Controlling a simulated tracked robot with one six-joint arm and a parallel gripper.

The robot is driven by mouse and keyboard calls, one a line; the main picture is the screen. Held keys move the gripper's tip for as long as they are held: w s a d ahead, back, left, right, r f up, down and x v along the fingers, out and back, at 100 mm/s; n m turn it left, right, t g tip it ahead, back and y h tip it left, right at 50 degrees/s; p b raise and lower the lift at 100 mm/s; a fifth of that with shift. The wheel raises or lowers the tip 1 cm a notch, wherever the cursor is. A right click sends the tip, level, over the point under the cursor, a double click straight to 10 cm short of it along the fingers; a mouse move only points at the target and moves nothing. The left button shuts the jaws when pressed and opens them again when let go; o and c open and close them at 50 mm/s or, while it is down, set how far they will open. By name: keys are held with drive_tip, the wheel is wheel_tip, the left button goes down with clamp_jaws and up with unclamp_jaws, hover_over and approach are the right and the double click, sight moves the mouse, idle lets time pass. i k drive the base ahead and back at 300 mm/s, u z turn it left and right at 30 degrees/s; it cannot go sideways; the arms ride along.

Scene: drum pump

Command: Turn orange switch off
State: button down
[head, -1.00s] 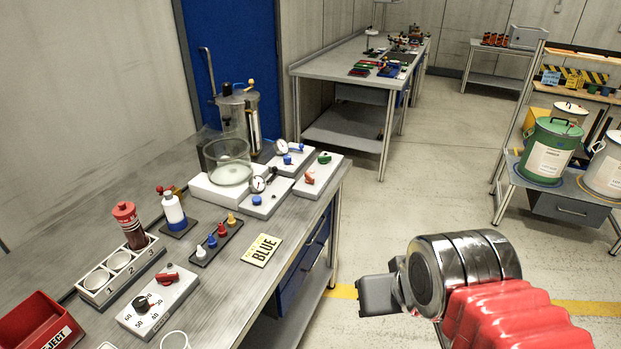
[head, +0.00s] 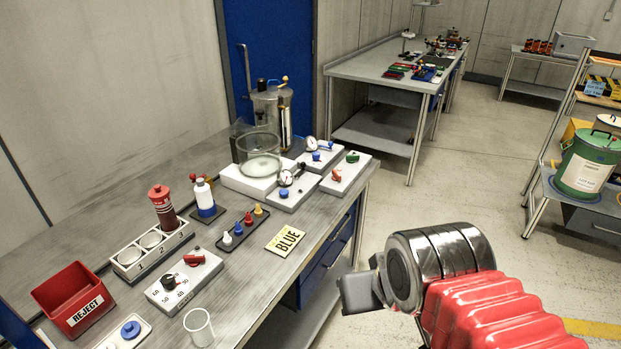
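No switch shows as plainly orange. A red-orange lever (head: 337,175) stands on a white box (head: 354,179) at the bench's right edge, beside a green lever (head: 352,157). A red switch (head: 194,257) sits on another white box (head: 172,294) nearer me, next to a black dial (head: 169,282). I cannot tell which of the two is the orange switch, or how either is set. My gripper (head: 358,293) shows as a dark grey block in front of the bench, right of and apart from both boxes. Its fingers cannot be made out.
A red REJECT bin (head: 74,297), a clear cup (head: 198,325), a numbered rack (head: 150,262), a row of coloured pegs (head: 240,228) and a BLUE card (head: 286,240) crowd the bench (head: 252,297). A glass vessel (head: 259,158) stands behind.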

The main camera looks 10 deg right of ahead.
sight(336, 176)
drive_tip(key=u, duration=4.45)
drive_tip(key=k, duration=0.95)
drive_tip(key=u, duration=0.05)
